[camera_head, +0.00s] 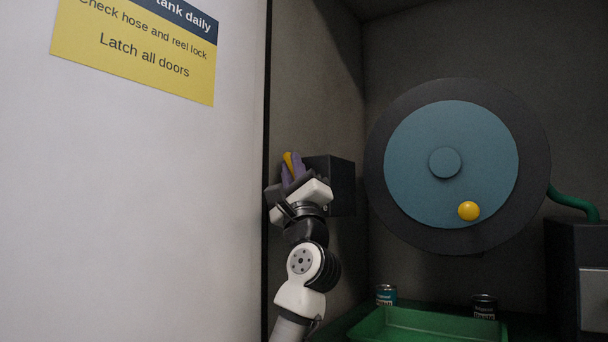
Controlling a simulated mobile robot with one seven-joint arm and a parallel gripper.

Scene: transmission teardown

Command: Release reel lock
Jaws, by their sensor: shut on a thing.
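The hose reel (410,150) is a blue disc with a dark rim, mounted on the back wall of the bay, with a yellow knob (469,211) low on its face. A dark box (338,180) sits on the bay's left wall, left of the reel. A small yellow lever (288,161) shows at the box's left side; it looks like the reel lock. My gripper (292,172) is at this lever with its purple fingers shut on it. The lever's lower part is hidden by the fingers.
A green tray (430,322) lies below the reel. Two small cans (386,294) (484,306) stand behind it. A green hose (572,200) runs from the reel to a dark cabinet (575,250) at right. A white panel (150,220) with a yellow sign (140,50) fills the left.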

